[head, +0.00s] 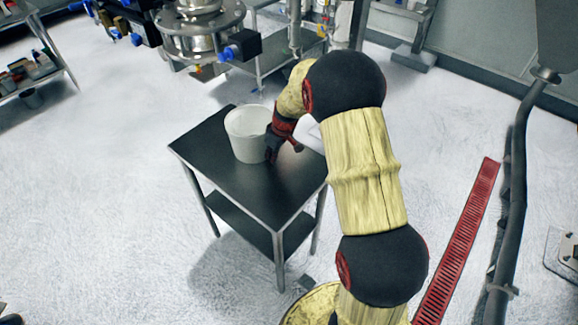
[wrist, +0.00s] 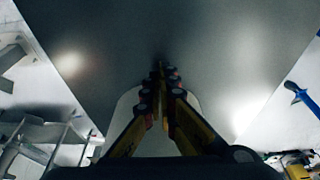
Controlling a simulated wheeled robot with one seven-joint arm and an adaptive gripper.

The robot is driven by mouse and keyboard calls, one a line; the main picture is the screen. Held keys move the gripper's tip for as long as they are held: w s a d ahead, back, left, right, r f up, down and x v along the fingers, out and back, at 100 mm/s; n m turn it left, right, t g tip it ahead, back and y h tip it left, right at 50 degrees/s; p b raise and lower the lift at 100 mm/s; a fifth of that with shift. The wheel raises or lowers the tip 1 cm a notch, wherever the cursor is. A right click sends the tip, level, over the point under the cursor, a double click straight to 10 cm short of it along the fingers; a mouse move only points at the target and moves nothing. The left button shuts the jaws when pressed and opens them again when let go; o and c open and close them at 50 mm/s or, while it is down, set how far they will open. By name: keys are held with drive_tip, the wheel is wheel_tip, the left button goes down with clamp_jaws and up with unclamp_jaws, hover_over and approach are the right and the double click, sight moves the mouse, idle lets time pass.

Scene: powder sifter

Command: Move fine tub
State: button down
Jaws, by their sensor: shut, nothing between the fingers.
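A white, open-topped tub (head: 243,138) stands upright on a small dark-topped table (head: 270,192) in the head view. It is the only tub on the table, and I see no label on it. My gripper (head: 271,156) is low beside the tub's right side, close above the tabletop. In the wrist view my gripper (wrist: 159,70) has its fingertips together, with nothing between them. Pale parts of the tub (wrist: 126,108) show behind the fingers there. I cannot tell whether the fingers touch the tub.
A steel sifter machine (head: 200,35) with blue fittings stands behind the table. A shelf rack (head: 35,72) is at the far left. A red floor grate (head: 458,240) and a dark pipe (head: 515,190) lie to the right. The floor left of the table is clear.

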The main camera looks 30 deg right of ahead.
sight(252, 135)
drive_tip(key=w+a, duration=0.1)
drive_tip(key=w, duration=0.4)
drive_tip(key=w+a+p, duration=0.1)
drive_tip(key=w+a, duration=0.1)
drive_tip(key=w, duration=0.2)
drive_tip(key=w+a, duration=0.2)
drive_tip(key=w, duration=0.3)
drive_tip(key=shift+w+a+p, duration=0.2)
drive_tip(key=shift+w+p, duration=0.15)
drive_tip(key=shift+p, duration=0.05)
drive_tip(key=shift+r, duration=0.1)
